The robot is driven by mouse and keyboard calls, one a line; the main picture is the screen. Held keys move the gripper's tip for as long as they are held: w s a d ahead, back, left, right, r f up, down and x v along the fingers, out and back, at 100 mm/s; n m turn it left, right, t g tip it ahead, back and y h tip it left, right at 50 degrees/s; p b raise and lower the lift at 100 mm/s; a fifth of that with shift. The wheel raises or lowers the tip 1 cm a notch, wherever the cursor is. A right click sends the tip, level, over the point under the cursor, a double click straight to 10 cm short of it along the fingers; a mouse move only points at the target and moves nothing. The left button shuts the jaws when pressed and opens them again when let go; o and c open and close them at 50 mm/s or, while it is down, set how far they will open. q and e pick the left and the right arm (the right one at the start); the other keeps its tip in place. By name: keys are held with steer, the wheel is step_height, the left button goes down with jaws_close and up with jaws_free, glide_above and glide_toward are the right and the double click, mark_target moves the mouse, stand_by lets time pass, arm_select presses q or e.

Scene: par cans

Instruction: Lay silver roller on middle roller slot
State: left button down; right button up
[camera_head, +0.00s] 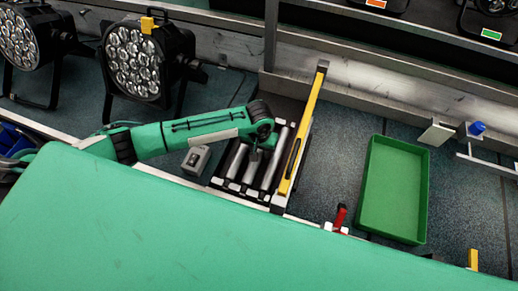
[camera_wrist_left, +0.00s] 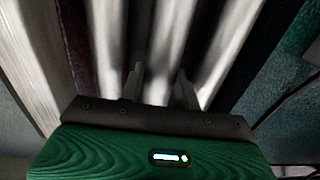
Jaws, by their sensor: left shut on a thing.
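Several silver rollers lie side by side in a slotted rack (camera_head: 217,182) in the head view. My left gripper (camera_head: 255,151) points down over the middle of them. In the wrist view its two fingers (camera_wrist_left: 160,88) stand on either side of a silver roller (camera_wrist_left: 164,45), shut on it. That roller (camera_head: 252,168) lies among the other rollers, roughly parallel to them. The wrist hides its far part in the head view, so I cannot tell whether it is fully seated in the slot. My right gripper is not in view.
A yellow bar (camera_head: 303,128) stands along the rack's right side. A small grey box (camera_head: 196,160) sits left of the rack. A green tray (camera_head: 369,190) lies to the right. A red-handled clamp (camera_head: 340,217) is at the near edge. Stage lamps (camera_head: 137,62) stand behind left.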

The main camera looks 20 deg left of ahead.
arm_select(q)
steer(key=c, duration=0.9)
jaws_free()
step_height(320, 180, up, 14)
steer(key=shift+f+b, duration=0.1)
steer(key=shift+b, duration=0.35)
